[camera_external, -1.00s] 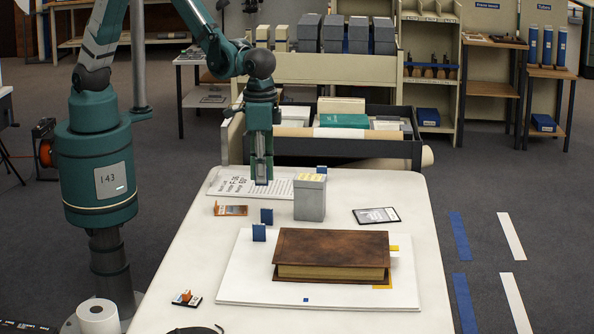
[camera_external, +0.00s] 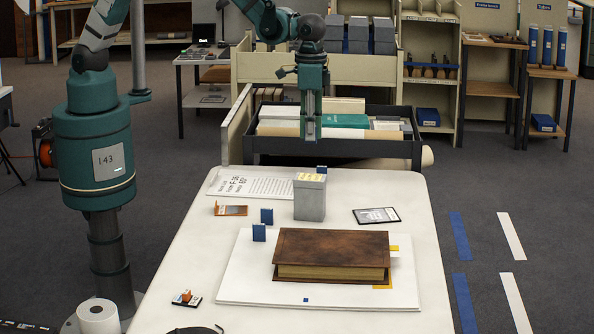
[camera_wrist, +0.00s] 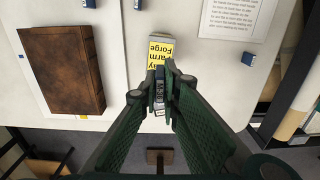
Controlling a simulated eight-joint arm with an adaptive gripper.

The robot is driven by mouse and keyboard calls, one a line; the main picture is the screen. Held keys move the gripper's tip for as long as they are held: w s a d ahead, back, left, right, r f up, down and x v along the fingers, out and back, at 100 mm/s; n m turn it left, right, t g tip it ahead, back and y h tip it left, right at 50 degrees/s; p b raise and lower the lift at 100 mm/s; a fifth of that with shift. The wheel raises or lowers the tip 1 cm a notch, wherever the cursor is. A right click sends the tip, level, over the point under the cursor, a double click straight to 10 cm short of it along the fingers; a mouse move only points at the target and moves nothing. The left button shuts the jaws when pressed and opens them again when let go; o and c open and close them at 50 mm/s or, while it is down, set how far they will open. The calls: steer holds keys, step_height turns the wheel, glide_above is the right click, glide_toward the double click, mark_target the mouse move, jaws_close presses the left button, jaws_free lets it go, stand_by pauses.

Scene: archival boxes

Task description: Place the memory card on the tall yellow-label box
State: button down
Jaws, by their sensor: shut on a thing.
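The tall grey box (camera_external: 310,205) with a yellow label on its top stands upright near the back middle of the table. In the wrist view its yellow, printed label (camera_wrist: 158,50) shows just beyond my fingertips. My gripper (camera_external: 310,136) is up in the air above the box, pointing down, with a clear gap below it in the external view. In the wrist view my gripper (camera_wrist: 161,85) is shut on a small dark blue item with pale lettering, apparently the memory card (camera_wrist: 159,90). The fingers partly hide it, and I cannot make it out in the external view.
A brown book (camera_external: 331,250) lies on a white board (camera_external: 235,280) in front of the box. Small blue blocks (camera_external: 266,216) stand to its left, and a dark-framed card (camera_external: 376,215) lies to its right. A printed sheet (camera_external: 250,184) lies behind, left. A drawer cart (camera_external: 335,150) stands behind the table.

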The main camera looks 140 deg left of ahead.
stand_by(0.3)
glide_above(310, 177)
steer(key=shift+f, duration=3.15)
steer(key=shift+f, duration=0.1)
steer(key=shift+f, duration=1.75)
steer(key=shift+f, duration=0.2)
steer(key=c, duration=2.6)
jaws_free()
steer(key=shift+r, duration=0.25)
steer(key=shift+r, duration=5.95)
